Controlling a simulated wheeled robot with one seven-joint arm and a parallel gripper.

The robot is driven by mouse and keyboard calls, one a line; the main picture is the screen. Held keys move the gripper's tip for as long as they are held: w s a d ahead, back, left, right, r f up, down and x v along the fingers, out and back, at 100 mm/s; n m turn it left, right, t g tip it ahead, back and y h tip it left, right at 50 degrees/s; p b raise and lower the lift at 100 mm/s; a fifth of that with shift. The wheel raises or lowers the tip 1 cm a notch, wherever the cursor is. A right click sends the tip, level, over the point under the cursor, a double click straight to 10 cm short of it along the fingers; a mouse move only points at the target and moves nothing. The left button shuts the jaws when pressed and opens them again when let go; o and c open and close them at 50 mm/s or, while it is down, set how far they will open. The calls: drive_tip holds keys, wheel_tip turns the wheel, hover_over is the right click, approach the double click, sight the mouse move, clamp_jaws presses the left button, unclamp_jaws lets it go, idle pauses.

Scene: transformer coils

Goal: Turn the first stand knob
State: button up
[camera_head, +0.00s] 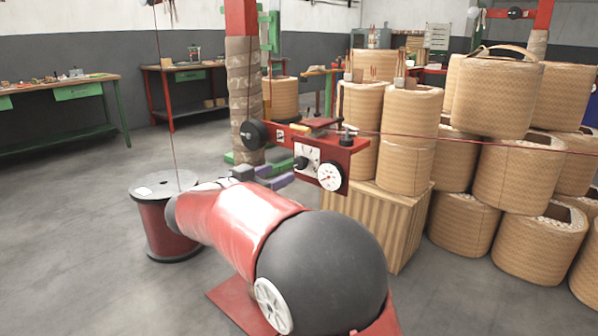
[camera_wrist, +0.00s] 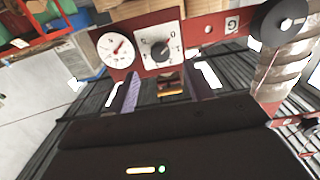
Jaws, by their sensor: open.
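The stand is a red metal arm (camera_head: 346,145) with a white panel that carries a black round knob (camera_head: 301,163). Beside the knob is a white round dial gauge (camera_head: 329,177) with a red needle. In the wrist view the knob (camera_wrist: 159,50) sits on its white plate with markings, and the gauge (camera_wrist: 116,49) is to its left. My gripper (camera_head: 274,176) is open, with purple fingers pointing toward the panel, just left of and below the knob in the head view. In the wrist view the gripper (camera_wrist: 168,86) has nothing between its fingers, and the knob appears beyond them, apart.
A black pulley wheel (camera_head: 255,134) is on the stand's left end, near a wrapped post (camera_head: 244,95). A thin wire runs along the stand. A red wire spool (camera_head: 166,220) stands at left. Large woven-wrapped coils (camera_head: 408,130) and a wooden crate (camera_head: 398,225) are at right. Floor at left is clear.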

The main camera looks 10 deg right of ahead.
sight(298, 165)
drive_tip(key=x, duration=0.6)
drive_tip(key=shift+w+d, duration=0.25)
drive_tip(key=c, duration=1)
